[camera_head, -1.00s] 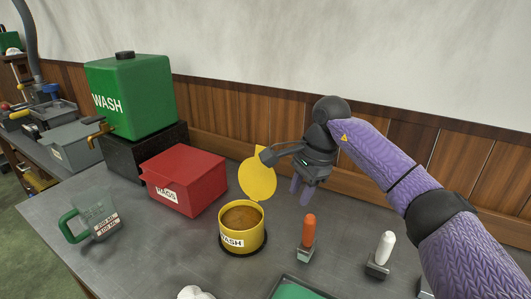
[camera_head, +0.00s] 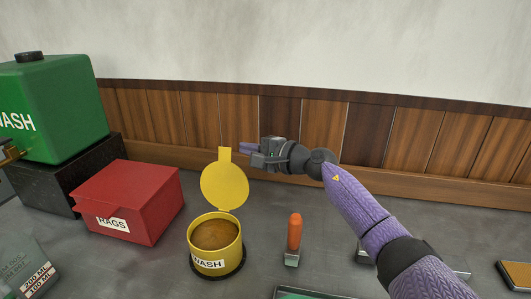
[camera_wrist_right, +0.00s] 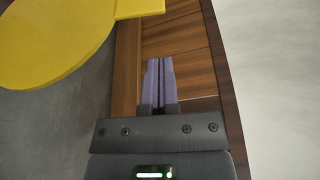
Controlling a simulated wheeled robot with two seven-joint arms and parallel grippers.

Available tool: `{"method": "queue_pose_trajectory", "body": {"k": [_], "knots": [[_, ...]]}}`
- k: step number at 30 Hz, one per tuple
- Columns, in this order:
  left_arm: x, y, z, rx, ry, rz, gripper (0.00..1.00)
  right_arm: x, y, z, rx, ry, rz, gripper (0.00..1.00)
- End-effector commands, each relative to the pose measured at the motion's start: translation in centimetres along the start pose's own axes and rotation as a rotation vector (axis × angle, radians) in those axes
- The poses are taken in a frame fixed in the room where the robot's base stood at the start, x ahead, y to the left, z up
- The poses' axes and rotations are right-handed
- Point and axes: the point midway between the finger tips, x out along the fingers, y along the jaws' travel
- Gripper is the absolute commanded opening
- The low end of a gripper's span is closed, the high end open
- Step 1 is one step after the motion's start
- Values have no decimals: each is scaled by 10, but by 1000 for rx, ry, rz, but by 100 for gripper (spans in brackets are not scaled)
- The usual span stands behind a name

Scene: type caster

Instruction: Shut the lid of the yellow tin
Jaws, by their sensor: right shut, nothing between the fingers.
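The yellow tin (camera_head: 224,258) stands upright on the grey bench, labelled WASH, with brown contents showing. Its round yellow lid (camera_head: 224,187) is open and stands up at the tin's back edge, with a tab at its top. The lid also fills the upper left of the right wrist view (camera_wrist_right: 50,35). My right gripper (camera_head: 243,149) is shut and empty. It points left, at about the height of the lid's tab, just right of it and seemingly behind the lid. I cannot tell whether it touches. My left gripper is out of view.
A red RAGS box (camera_head: 130,200) stands left of the tin, with a green WASH container (camera_head: 55,110) on a black block behind. A clear jug (camera_head: 28,270) is at lower left. An orange-handled tool (camera_head: 294,235) stands right of the tin. A wood-panelled wall (camera_head: 190,118) closes the back.

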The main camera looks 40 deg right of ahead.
Motion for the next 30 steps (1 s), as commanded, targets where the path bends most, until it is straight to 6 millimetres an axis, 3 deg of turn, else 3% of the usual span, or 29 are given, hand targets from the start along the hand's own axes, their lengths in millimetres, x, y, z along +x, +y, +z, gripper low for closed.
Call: {"method": "queue_pose_trajectory", "body": {"k": [3,6,12,30], "knots": [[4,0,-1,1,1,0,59,20,1,1,3,-3,-1,0],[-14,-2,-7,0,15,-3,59,14,-4,16,-3,-2,4,0],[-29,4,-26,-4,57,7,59,7,-2,35,-1,-1,2,0],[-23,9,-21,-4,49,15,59,5,2,39,-30,0,-8,0]]}}
